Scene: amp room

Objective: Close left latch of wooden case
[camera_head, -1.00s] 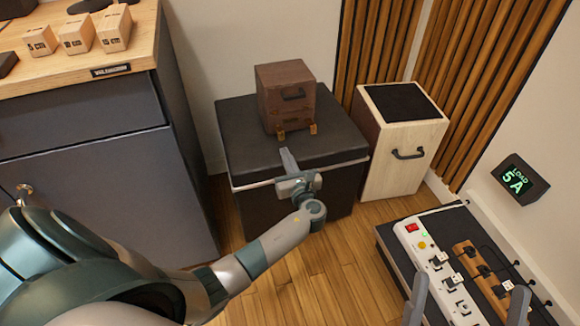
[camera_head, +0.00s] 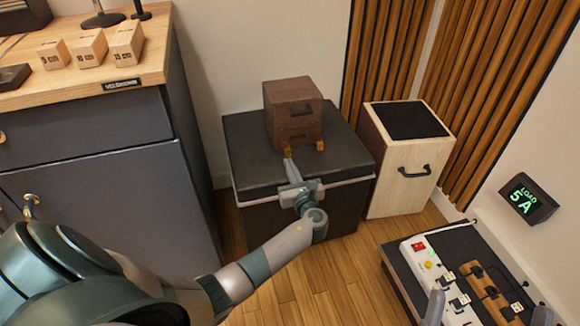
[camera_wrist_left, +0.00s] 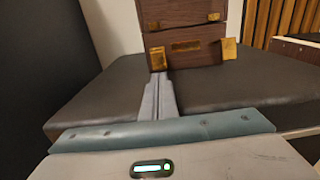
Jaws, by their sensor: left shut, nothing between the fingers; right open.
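In the left wrist view the left latch (camera_wrist_left: 158,59) is right beyond my fingertips, and the right latch (camera_wrist_left: 229,49) is further right. My left gripper (camera_head: 287,161) is shut and empty, its tips just below the left latch; I cannot tell whether they touch. My right gripper (camera_head: 488,312) is open at the bottom right.
A pale wooden box with a black top (camera_head: 405,165) stands right of the padded box. A grey cabinet (camera_head: 110,180) with a wooden top is on the left. A power strip (camera_head: 440,275) lies at lower right, below a load display (camera_head: 527,199).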

